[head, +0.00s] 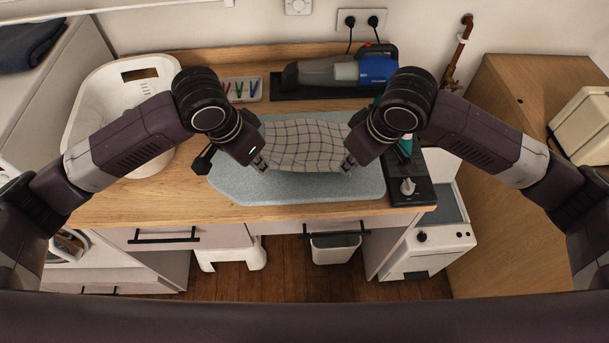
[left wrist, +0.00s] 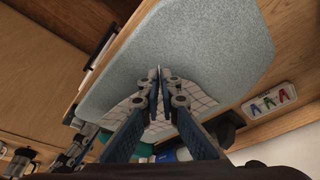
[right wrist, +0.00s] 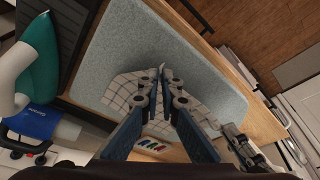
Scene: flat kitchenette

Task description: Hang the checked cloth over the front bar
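The checked cloth (head: 305,145), pale with dark lines, spreads between my two grippers above the blue-grey ironing pad (head: 290,190). My left gripper (head: 260,164) is shut on its near left corner, and my right gripper (head: 348,165) is shut on its near right corner. The cloth shows behind the closed fingers in the left wrist view (left wrist: 193,98) and the right wrist view (right wrist: 128,90). Black bar handles sit on the drawer fronts, one at left (head: 165,236) and one near the middle (head: 335,230). I cannot tell which is the front bar.
A white basket (head: 95,105) stands at left. A teal iron (right wrist: 42,55) is right of the pad by a black stand (head: 418,190). A white bin (head: 333,250) stands below.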

